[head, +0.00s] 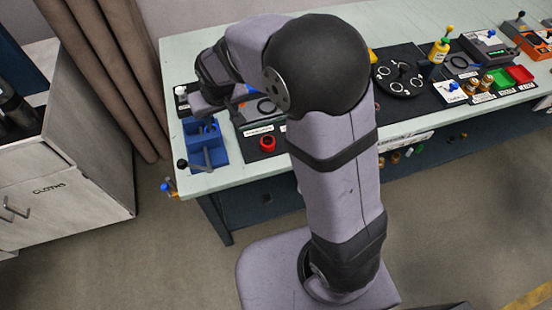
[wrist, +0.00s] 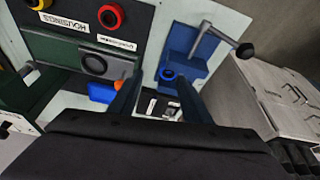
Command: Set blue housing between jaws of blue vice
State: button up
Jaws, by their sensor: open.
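The blue vice (wrist: 190,48) is at the upper right of the wrist view, with a metal bar handle and a dark knob. In the head view the vice (head: 207,157) stands at the table's left end. The blue housing (wrist: 168,75), a ring with a dark centre, sits at the near end of the vice. I cannot tell whether it is seated between the jaws. My gripper (wrist: 158,82) is open, its fingers apart, with the housing close to the right fingertip. In the head view my arm hides part of this area.
A dark housings mat holds a red ring (head: 267,144), which also shows in the wrist view (wrist: 110,16). A blue and orange item (wrist: 102,92) lies beside the left finger. A cloths cabinet (head: 70,190) stands left of the table.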

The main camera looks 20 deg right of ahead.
jog(key=s+d+g, duration=0.1)
jog(key=s+d, duration=0.3)
jog(key=s, duration=0.3)
jog(key=s+d+f+m+g, duration=0.1)
jog(key=s+d, duration=0.3)
jog(key=s, duration=0.3)
jog(key=s+d+f+g, duration=0.1)
jog(key=s+d, duration=0.3)
jog(key=s, duration=0.4)
jog(key=shift+m+g, duration=0.3)
jog(key=shift+g, duration=0.2)
jog(key=shift+r+p, duration=0.8)
